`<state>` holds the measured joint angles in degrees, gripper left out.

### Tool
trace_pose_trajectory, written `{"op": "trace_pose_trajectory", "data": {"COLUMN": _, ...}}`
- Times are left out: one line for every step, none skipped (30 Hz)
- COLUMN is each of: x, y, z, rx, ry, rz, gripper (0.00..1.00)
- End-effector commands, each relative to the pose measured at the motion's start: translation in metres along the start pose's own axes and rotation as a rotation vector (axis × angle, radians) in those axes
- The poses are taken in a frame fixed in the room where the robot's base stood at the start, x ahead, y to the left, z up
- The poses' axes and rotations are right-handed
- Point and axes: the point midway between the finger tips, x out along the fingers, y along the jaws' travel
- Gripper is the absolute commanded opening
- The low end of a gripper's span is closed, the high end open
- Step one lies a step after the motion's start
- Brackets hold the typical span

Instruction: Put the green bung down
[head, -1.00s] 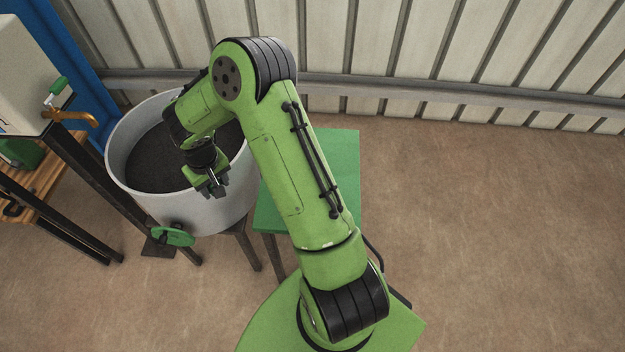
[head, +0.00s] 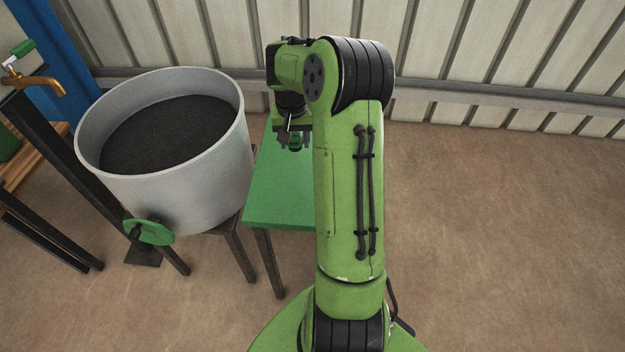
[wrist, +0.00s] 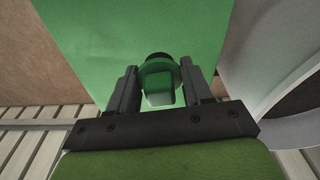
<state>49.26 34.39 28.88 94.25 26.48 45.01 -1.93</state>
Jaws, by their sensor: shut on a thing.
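The green bung (wrist: 160,82) sits between the two dark fingers of my gripper (wrist: 158,88) in the wrist view; it has a wide collar and a dark end that points away from me. My gripper is shut on it. In the head view my gripper (head: 294,143) is over the green table (head: 280,205), with a small part of the bung (head: 295,143) showing between the fingers. The green table top also fills the middle of the wrist view (wrist: 115,35). I cannot tell how far the bung is above it.
A large pale drum (head: 190,200) with dark contents stands close to the left of the green table. A green handwheel (head: 149,231) is at its lower front. A brass tap (head: 40,84) is at the far left. The visible table top is clear, and open floor lies to the right.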

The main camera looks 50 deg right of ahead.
Motion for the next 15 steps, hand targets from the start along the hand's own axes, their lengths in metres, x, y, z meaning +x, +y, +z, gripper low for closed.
{"op": "trace_pose_trajectory", "data": {"x": 0.013, "y": 0.013, "z": -0.002, "rx": 0.039, "ry": 0.003, "rz": 0.002, "gripper": 0.13}}
{"op": "trace_pose_trajectory", "data": {"x": 0.014, "y": 0.019, "z": -0.003, "rx": 0.058, "ry": 0.004, "rz": 0.004, "gripper": 0.13}}
{"op": "trace_pose_trajectory", "data": {"x": 0.015, "y": 0.027, "z": -0.003, "rx": 0.079, "ry": 0.003, "rz": 0.005, "gripper": 0.13}}
{"op": "trace_pose_trajectory", "data": {"x": 0.015, "y": 0.031, "z": -0.004, "rx": 0.093, "ry": 0.003, "rz": 0.006, "gripper": 0.13}}
{"op": "trace_pose_trajectory", "data": {"x": 0.016, "y": 0.035, "z": -0.004, "rx": 0.103, "ry": 0.003, "rz": 0.007, "gripper": 0.13}}
{"op": "trace_pose_trajectory", "data": {"x": 0.015, "y": 0.038, "z": -0.005, "rx": 0.114, "ry": 0.003, "rz": 0.007, "gripper": 0.13}}
{"op": "trace_pose_trajectory", "data": {"x": 0.015, "y": 0.041, "z": -0.005, "rx": 0.12, "ry": 0.002, "rz": 0.007, "gripper": 0.13}}
{"op": "trace_pose_trajectory", "data": {"x": 0.016, "y": 0.042, "z": -0.004, "rx": 0.124, "ry": 0.001, "rz": 0.008, "gripper": 0.13}}
{"op": "trace_pose_trajectory", "data": {"x": 0.019, "y": 0.043, "z": -0.004, "rx": 0.127, "ry": 0.0, "rz": 0.008, "gripper": 0.13}}
{"op": "trace_pose_trajectory", "data": {"x": 0.023, "y": 0.043, "z": -0.004, "rx": 0.127, "ry": 0.0, "rz": 0.008, "gripper": 0.13}}
{"op": "trace_pose_trajectory", "data": {"x": 0.028, "y": 0.043, "z": -0.003, "rx": 0.127, "ry": -0.001, "rz": 0.007, "gripper": 0.13}}
{"op": "trace_pose_trajectory", "data": {"x": 0.036, "y": 0.043, "z": -0.001, "rx": 0.126, "ry": -0.003, "rz": 0.007, "gripper": 0.13}}
{"op": "trace_pose_trajectory", "data": {"x": 0.044, "y": 0.043, "z": 0.0, "rx": 0.126, "ry": -0.003, "rz": 0.007, "gripper": 0.13}}
{"op": "trace_pose_trajectory", "data": {"x": 0.051, "y": 0.042, "z": 0.001, "rx": 0.126, "ry": -0.004, "rz": 0.007, "gripper": 0.13}}
{"op": "trace_pose_trajectory", "data": {"x": 0.059, "y": 0.042, "z": 0.001, "rx": 0.126, "ry": -0.002, "rz": 0.007, "gripper": 0.13}}
